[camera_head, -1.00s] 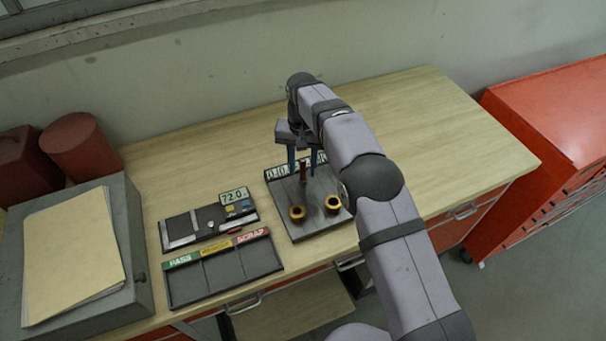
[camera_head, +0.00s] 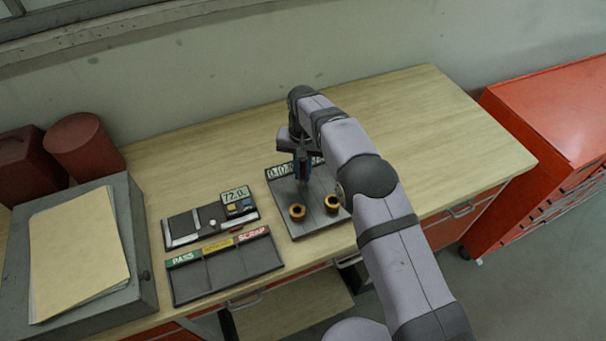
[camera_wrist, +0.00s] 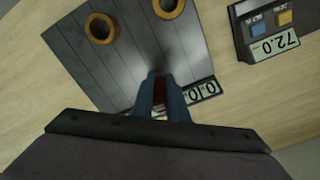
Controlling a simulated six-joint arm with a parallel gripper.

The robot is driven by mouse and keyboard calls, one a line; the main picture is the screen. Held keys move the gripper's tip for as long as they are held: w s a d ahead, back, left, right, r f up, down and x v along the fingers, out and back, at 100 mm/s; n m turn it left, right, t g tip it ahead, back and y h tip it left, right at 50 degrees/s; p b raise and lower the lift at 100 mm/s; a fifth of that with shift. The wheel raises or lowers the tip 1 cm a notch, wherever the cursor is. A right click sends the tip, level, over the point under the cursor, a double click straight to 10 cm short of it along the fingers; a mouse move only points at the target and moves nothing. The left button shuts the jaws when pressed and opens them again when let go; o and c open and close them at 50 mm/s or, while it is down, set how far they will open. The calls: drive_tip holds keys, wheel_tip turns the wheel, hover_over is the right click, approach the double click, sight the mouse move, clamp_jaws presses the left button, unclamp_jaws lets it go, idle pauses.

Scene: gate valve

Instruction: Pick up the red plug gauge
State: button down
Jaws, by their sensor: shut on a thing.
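The red plug gauge (camera_wrist: 159,84) shows as a small red piece between the fingers in the wrist view; most of it is hidden by them. My gripper (camera_wrist: 160,85) is shut on it, with blue fingers on both sides. In the head view my gripper (camera_head: 303,180) is over the back part of the dark grey plate (camera_head: 312,226), near the number display. I cannot tell whether the gauge still touches the plate.
Two brass rings (camera_head: 297,212) (camera_head: 332,203) stand on the plate's front part. To the left are a device with a 72.0 display (camera_head: 235,195) and a tray marked PASS and SCRAP (camera_head: 225,268). A grey box with papers (camera_head: 80,250) stands far left. The table's back right is clear.

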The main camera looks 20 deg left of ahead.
drive_tip(key=shift+r, duration=0.15)
wheel_tip(320, 180, up, 9)
drive_tip(key=b, duration=0.3)
drive_tip(key=shift+r, duration=0.4)
drive_tip(key=shift+d, duration=0.15)
drive_tip(key=s+d+f, duration=0.1)
drive_tip(key=s+d, duration=0.3)
drive_tip(key=d, duration=0.6)
drive_tip(key=shift+s+d, duration=0.2)
drive_tip(key=shift+s, duration=0.1)
drive_tip(key=shift+f, duration=0.2)
